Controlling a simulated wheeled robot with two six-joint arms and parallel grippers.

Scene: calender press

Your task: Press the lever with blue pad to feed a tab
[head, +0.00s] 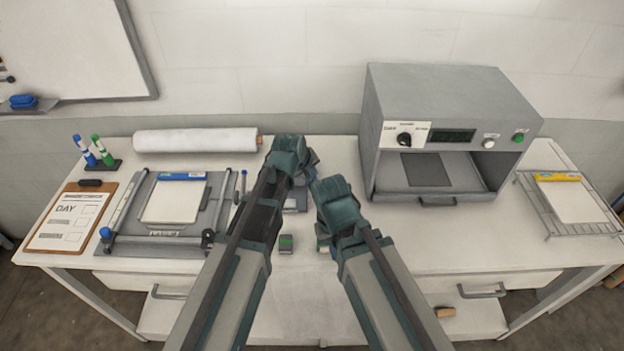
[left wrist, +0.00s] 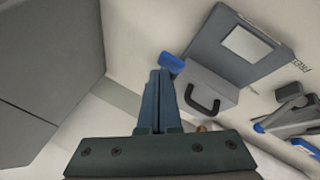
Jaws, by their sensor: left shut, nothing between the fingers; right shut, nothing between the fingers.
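My left gripper (head: 289,150) is over the back middle of the table, with its fingers shut and empty. In the left wrist view, its closed fingers (left wrist: 158,88) point at a blue pad (left wrist: 172,62), which shows just beside the fingertips; I cannot tell whether they touch. The pad is beside a grey box with a dark handle (left wrist: 207,102). In the head view my grippers hide most of the device there; only grey parts (head: 297,197) show between them. My right gripper (head: 333,195) is shut and empty, lower and to the right.
A grey press (head: 450,120) with an open front stands to the right, with a wire rack (head: 540,205) beyond it. A clamp board (head: 150,245), a clipboard (head: 70,218), a white roll (head: 195,141) and markers (head: 95,152) are at left. A small block (head: 286,244) lies in front.

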